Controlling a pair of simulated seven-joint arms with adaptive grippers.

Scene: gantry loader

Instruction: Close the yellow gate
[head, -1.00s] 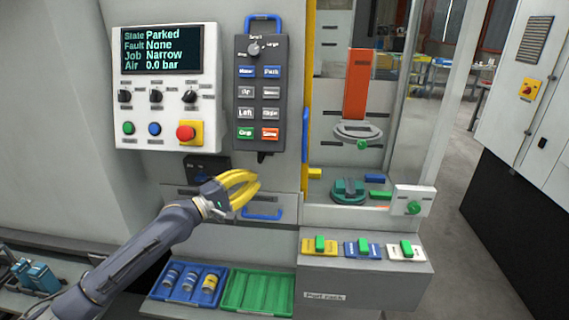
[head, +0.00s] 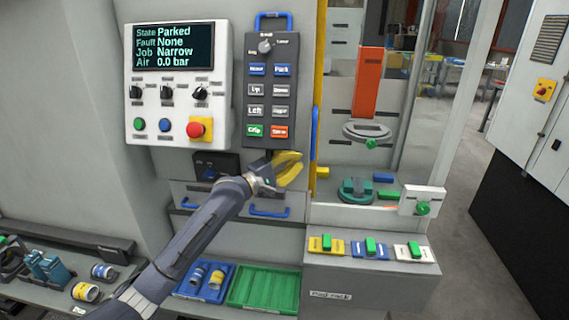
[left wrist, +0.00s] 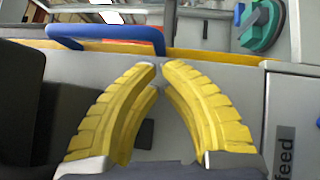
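The yellow gate edge (head: 320,70) is a tall upright yellow strip at the left side of the glazed machine bay, with a blue handle (head: 314,133) on it. In the left wrist view a yellow strip (left wrist: 215,55) runs across behind the fingertips, and a blue handle (left wrist: 105,36) lies beyond them to the upper left. My left gripper (head: 301,160) has curved yellow fingers whose tips nearly meet, with nothing between them. It is below the lower end of the handle and left of the yellow edge, apparently not touching it. My right gripper is not in view.
A grey button pendant (head: 269,90) hangs just above my gripper, beside the control panel (head: 175,85). A drawer with a blue handle (head: 268,212) is below. Blue (head: 190,290) and green (head: 262,288) trays sit lower. Inside the bay is a green fixture (head: 356,191).

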